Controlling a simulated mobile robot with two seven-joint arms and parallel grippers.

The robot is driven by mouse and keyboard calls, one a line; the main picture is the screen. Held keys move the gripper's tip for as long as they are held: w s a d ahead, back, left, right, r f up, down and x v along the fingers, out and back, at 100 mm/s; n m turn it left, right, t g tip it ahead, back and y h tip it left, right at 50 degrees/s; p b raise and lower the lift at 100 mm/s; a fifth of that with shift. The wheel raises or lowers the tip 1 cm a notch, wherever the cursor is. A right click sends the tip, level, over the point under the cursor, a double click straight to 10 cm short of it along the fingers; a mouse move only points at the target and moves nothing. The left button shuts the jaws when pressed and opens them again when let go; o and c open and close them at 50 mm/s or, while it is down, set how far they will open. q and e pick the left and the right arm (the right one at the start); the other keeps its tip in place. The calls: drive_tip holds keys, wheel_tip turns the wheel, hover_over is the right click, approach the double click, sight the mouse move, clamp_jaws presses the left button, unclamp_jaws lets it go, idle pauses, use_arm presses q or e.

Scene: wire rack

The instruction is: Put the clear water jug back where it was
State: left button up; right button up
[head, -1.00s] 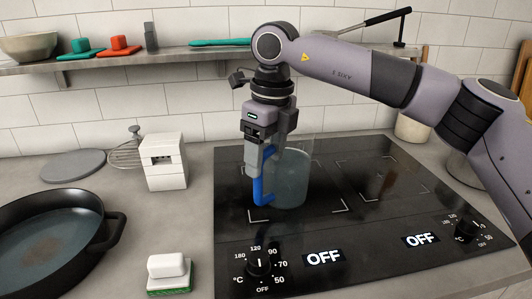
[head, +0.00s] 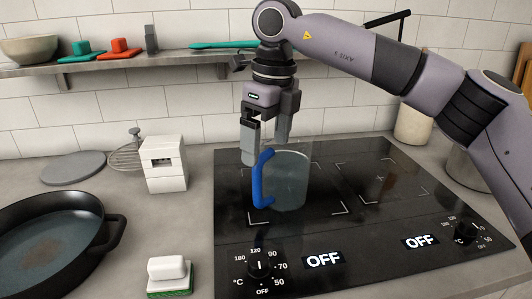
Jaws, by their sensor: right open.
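The clear water jug (head: 290,180) with a blue handle (head: 262,180) stands upright on the black hob (head: 340,232), within the left marked cooking zone. It looks to have water in it. My right gripper (head: 267,152) is open, with its fingers pointing down at the top of the blue handle. One finger is left of the handle and the other is in front of or over the jug's rim. The jug is not held. My left gripper is not in view.
A black pan (head: 45,240) holding liquid is at the left. A sponge with a white top (head: 168,270) lies near the hob's front left. A shelf (head: 110,63) runs above.

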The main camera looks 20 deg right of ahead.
wheel_tip(320, 180, up, 9)
drive_tip(key=shift+s+d+f+p, duration=0.2)
drive_tip(key=shift+s+p, duration=0.1)
drive_tip(key=shift+p, duration=0.05)
idle(0.3)
